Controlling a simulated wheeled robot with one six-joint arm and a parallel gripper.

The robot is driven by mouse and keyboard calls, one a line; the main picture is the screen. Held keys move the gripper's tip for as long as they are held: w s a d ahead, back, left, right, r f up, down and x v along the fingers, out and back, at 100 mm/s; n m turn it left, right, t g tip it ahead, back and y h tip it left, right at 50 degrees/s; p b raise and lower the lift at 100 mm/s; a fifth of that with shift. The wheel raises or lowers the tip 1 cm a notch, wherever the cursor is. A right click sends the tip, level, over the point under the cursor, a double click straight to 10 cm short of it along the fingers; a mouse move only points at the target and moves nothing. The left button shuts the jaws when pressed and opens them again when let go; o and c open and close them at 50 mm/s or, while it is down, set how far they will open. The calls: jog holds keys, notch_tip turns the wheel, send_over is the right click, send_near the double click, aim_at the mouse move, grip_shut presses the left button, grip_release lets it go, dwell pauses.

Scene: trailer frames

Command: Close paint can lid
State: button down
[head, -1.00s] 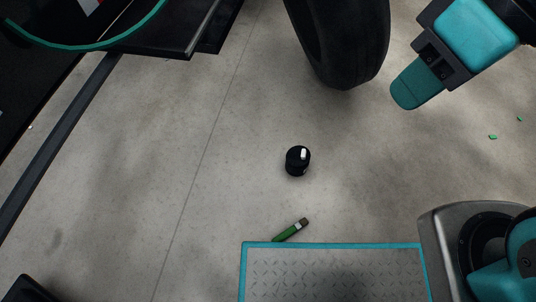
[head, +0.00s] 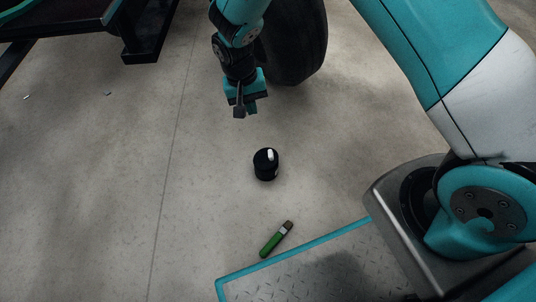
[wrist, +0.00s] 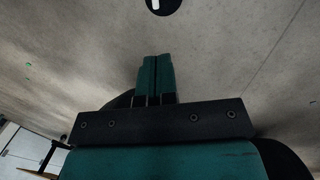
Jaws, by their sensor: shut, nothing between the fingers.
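The paint can (head: 265,168) is a small black cylinder on the concrete floor near the middle of the head view. Its top is dark with a small white piece (head: 270,155) on it; I cannot tell whether the lid is open or seated. The can also shows, cut off, at the top edge of the wrist view (wrist: 155,10). My gripper (head: 250,112) is above and a little left of the can in the head view, apart from it. Its teal fingers (wrist: 155,75) are together and empty in the wrist view.
A large black tire (head: 297,50) stands behind my gripper. A dark trailer frame (head: 140,40) is at the upper left. The floor around the can is clear.

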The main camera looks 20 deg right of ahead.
jog(key=m+h+b, duration=0.1)
send_near(270, 153)
jog(key=b+x, duration=0.7)
jog(key=b, duration=0.1)
jog(key=shift+f, duration=0.3)
